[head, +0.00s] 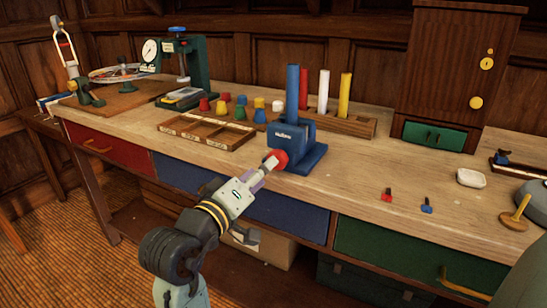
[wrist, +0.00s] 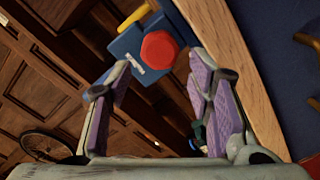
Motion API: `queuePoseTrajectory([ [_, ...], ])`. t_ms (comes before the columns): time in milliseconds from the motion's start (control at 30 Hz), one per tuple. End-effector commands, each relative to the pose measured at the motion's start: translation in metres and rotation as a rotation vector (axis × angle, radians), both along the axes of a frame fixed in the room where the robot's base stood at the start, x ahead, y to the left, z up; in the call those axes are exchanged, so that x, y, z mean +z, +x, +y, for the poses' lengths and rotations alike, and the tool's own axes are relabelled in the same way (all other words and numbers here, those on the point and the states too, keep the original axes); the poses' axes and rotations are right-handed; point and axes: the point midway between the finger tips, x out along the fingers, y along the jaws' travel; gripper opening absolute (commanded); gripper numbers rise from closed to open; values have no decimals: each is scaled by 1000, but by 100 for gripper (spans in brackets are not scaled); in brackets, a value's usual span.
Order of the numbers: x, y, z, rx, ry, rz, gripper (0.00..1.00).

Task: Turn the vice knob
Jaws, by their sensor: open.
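The blue vice (head: 295,138) stands near the front edge of the workbench, with a red knob (head: 277,159) on its front. In the wrist view the knob (wrist: 159,49) is a red six-sided shape against the blue vice body (wrist: 124,45). My gripper (head: 264,172) is just in front of the knob and partly covers it in the head view. In the wrist view my gripper (wrist: 160,72) is open, with purple-padded fingers spread to either side. The knob shows in line with the gap, around or just beyond the fingertips. I cannot tell whether a finger touches it.
A compartment tray (head: 207,132) and several coloured pieces lie left of the vice. Coloured rods stand in a wooden rack (head: 345,122) behind it. Small red (head: 387,195) and blue (head: 426,205) pieces lie to the right. Drawers (head: 290,213) run under the bench edge.

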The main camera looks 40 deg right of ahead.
Motion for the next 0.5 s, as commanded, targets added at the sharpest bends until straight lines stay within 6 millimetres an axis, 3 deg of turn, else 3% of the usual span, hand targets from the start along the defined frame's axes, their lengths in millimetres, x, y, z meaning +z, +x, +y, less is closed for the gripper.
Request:
queuePoseTrajectory([
  [200, 2, 15, -39, -3, 0, -1, 47],
  [500, 1, 25, -60, 3, -1, -1, 47],
])
